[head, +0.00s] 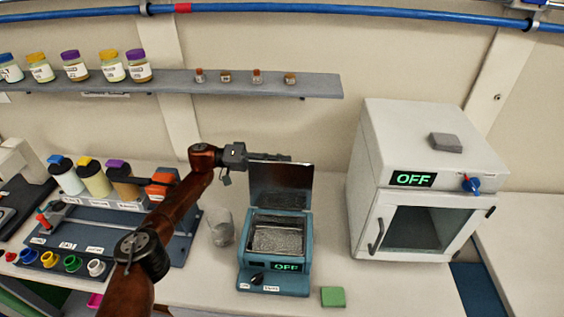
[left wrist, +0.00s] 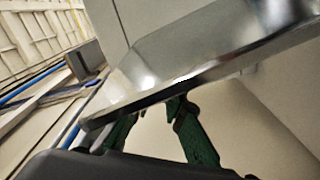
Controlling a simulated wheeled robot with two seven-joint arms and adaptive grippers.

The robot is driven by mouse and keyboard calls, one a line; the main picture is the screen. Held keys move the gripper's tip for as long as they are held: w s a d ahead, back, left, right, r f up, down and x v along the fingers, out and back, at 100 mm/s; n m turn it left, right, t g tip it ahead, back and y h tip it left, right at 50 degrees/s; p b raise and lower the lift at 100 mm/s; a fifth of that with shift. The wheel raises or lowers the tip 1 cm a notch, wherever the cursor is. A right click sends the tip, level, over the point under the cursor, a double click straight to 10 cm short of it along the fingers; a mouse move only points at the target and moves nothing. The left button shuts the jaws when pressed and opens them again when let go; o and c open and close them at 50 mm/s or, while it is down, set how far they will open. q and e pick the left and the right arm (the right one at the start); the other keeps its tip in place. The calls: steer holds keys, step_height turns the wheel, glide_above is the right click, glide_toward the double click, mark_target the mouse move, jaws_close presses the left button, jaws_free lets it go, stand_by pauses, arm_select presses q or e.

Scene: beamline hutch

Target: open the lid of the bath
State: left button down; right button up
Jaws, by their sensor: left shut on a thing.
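The bath (head: 302,257) is a small teal box on the bench with a green OFF display on its front. Its inside is in view, with a shiny, rippled grey surface. The bath's lid (head: 281,187) is a shiny metal plate standing roughly upright at the back of the bath. My left gripper (head: 272,157) is at the lid's top edge and is shut on it. In the left wrist view the lid (left wrist: 200,70) crosses the picture as a bright plate, with the green fingers of my left gripper (left wrist: 155,114) at its edge. My right gripper is out of view.
A glass beaker (head: 220,230) stands close left of the bath. A green block (head: 333,297) lies at its front right. A white oven (head: 372,180) marked OFF stands to the right. A rack of bottles (head: 95,180) is left, and a shelf (head: 230,85) hangs above.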

arm_select(q)
steer(key=shift+s+d+f, duration=0.1)
steer(key=shift+s+f, duration=0.05)
steer(key=shift+f, duration=0.65)
steer(key=c, duration=2.1)
jaws_free()
steer(key=shift+r, duration=0.1)
